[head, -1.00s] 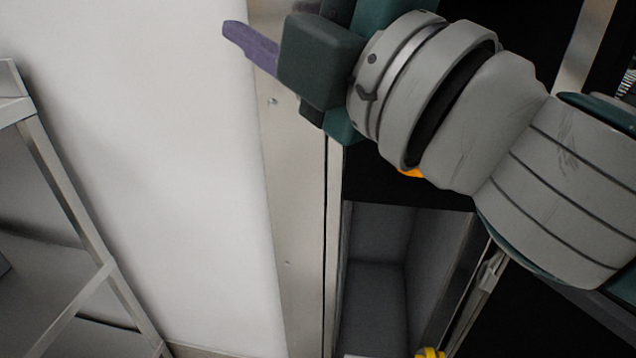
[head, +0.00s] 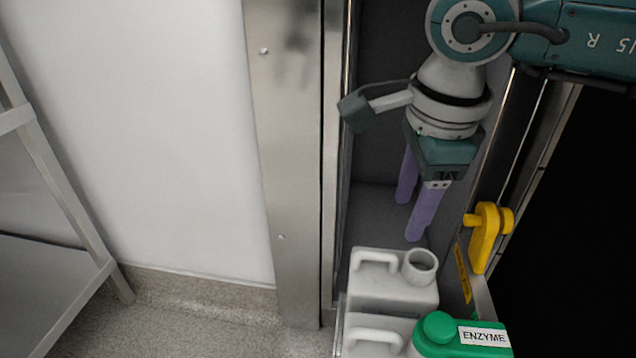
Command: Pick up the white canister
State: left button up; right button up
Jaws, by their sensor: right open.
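A white canister (head: 392,290) with a moulded handle and a round open neck stands in a narrow grey compartment at the lower middle of the head view. A second white canister (head: 374,336) with a similar handle is in front of it, partly cut off by the bottom edge. My right gripper (head: 411,215) has purple fingers pointing down, spread apart with nothing between them. In the picture the fingertips are just above the rear white canister, apart from it. My left gripper is not in view.
A green container (head: 465,340) labelled ENZYME stands beside the front canister. A yellow latch (head: 487,236) sticks out on the compartment's right. A steel post (head: 290,160) borders its left. A metal shelf rack (head: 75,200) stands far left, with clear floor between.

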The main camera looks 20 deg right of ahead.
jog(key=b, duration=0.2)
send_over(393, 255)
notch_tip(393, 255, down, 4)
notch_tip(393, 255, down, 5)
jog(key=b, duration=0.5)
jog(key=shift+s+f, duration=0.1)
jog(key=shift+s, duration=0.05)
jog(key=c, duration=0.9)
